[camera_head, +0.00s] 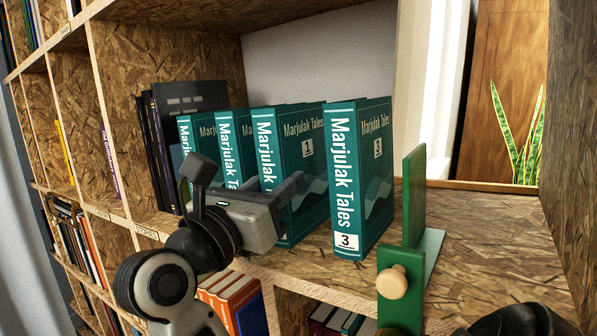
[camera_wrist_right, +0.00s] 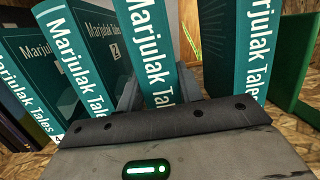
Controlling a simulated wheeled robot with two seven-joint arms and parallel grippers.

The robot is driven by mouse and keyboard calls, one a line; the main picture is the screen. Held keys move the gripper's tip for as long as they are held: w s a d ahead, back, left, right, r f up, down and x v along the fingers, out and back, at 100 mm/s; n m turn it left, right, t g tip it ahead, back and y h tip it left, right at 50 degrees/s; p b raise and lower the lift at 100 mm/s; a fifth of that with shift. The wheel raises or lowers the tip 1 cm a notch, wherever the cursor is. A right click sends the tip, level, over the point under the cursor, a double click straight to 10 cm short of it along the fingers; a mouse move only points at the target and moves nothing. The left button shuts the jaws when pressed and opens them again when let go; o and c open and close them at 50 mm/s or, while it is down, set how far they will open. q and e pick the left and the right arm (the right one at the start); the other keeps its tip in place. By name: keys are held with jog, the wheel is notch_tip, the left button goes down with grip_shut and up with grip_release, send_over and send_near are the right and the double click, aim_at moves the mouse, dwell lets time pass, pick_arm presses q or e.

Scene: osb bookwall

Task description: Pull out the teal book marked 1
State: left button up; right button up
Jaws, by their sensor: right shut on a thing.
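The teal book marked 1 (camera_head: 307,175) stands upright on the shelf in a row of teal Marjulak Tales books. Its cover label shows in the head view. My right gripper (camera_head: 279,188) is at its spine and hides the lower spine. In the wrist view, its fingers (camera_wrist_right: 158,88) are on either side of the middle book's spine (camera_wrist_right: 150,40), shut on it. The far finger is mostly hidden in the head view. My left gripper is not in view.
The book marked 3 (camera_head: 362,175) stands to the right with a gap; the book marked 2 (camera_wrist_right: 108,45) is to the left. Dark books (camera_head: 165,135) stand farther left. A green bookend (camera_head: 413,200) and a wooden knob (camera_head: 391,282) are at right. The shelf (camera_head: 490,255) is bare there.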

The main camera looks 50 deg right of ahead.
jog(key=shift+v, duration=1.05)
jog(key=shift+r, duration=0.25)
jog(key=o, duration=1.2)
jog(key=shift+f, duration=0.1)
jog(key=shift+c, duration=0.6)
jog(key=shift+d, duration=0.15)
jog(key=shift+b+x, duration=0.3)
jog(key=shift+x, duration=0.5)
jog(key=shift+f, duration=0.1)
